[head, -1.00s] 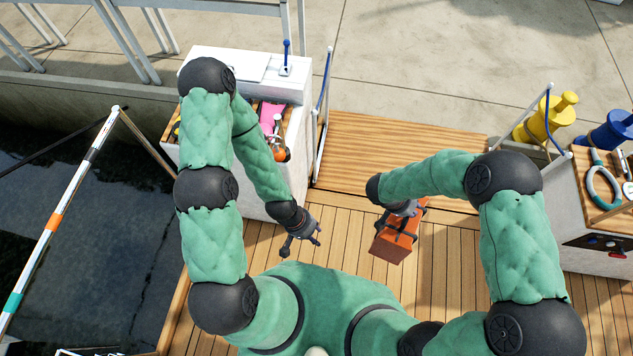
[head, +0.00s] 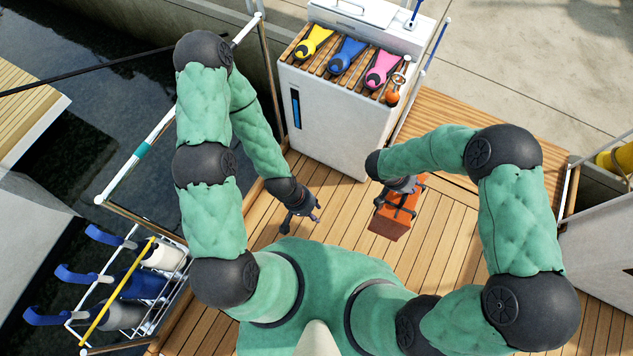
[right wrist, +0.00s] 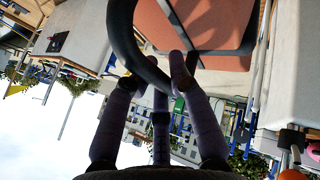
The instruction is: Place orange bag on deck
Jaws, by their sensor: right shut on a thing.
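The orange bag (head: 390,222) is a boxy bag with dark straps, in the middle right of the head view. My right gripper (head: 401,190) is shut on it at its dark handle. In the right wrist view the fingers (right wrist: 165,75) close at the black handle, with the orange bag (right wrist: 205,30) beyond. The bag appears held over the wooden deck (head: 345,225); its exact height is unclear. My left gripper (head: 298,212) is over the deck to the left, with nothing seen in it; its fingers look spread.
A white cabinet (head: 335,125) with a slatted top holds yellow, blue and pink items (head: 383,70) ahead. A wire rack (head: 150,300) with blue-handled items is at lower left. A rail (head: 140,150) edges the water.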

